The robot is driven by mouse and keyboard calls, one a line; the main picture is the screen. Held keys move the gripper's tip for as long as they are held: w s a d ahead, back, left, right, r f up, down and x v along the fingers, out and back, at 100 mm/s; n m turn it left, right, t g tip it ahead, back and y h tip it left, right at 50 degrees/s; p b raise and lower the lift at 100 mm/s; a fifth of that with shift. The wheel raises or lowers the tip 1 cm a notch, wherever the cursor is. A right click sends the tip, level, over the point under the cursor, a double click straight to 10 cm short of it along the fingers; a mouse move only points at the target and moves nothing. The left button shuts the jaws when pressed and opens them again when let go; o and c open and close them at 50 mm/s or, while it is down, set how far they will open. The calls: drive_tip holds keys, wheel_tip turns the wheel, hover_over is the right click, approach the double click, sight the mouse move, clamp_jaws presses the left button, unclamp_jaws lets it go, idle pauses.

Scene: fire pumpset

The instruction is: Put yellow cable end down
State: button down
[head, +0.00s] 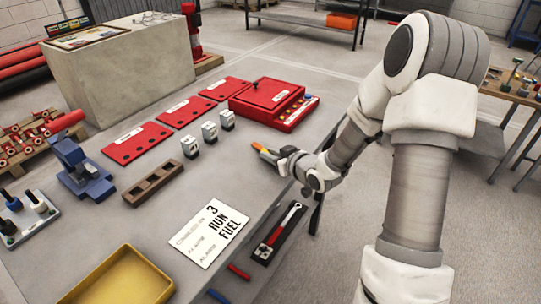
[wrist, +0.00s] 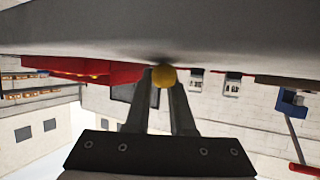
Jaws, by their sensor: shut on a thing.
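My gripper (head: 279,158) is at the right side of the grey table, in front of the red box. In the wrist view my gripper (wrist: 162,82) has its two fingers closed around the yellow cable end (wrist: 164,76), seen as a round yellow tip between them. In the head view a small yellow-orange piece (head: 264,150) shows at the fingertips, close to the tabletop. I cannot tell whether it touches the table. The rest of the cable is hidden.
The red box (head: 272,96) with coloured buttons stands just behind my gripper. Three small grey-white blocks (head: 209,132) stand to the left. A wrench in a dark tray (head: 262,252) and a white sign (head: 208,233) lie nearer. Bare tabletop lies between.

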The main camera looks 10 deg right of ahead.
drive_tip(key=shift+f, duration=0.15)
drive_tip(key=c, duration=1.2)
unclamp_jaws()
drive_tip(key=shift+f, duration=0.1)
drive_tip(key=o, duration=0.4)
drive_tip(key=shift+o, duration=0.2)
drive_tip(key=shift+r, duration=0.2)
drive_tip(key=shift+s+d+r, duration=0.1)
drive_tip(key=shift+s+r, duration=0.1)
drive_tip(key=p+v, duration=0.2)
drive_tip(key=v, duration=0.9)
drive_tip(key=shift+s+d+p, duration=0.15)
drive_tip(key=shift+s+p, duration=0.05)
drive_tip(key=shift+p, duration=0.1)
drive_tip(key=shift+r, duration=0.1)
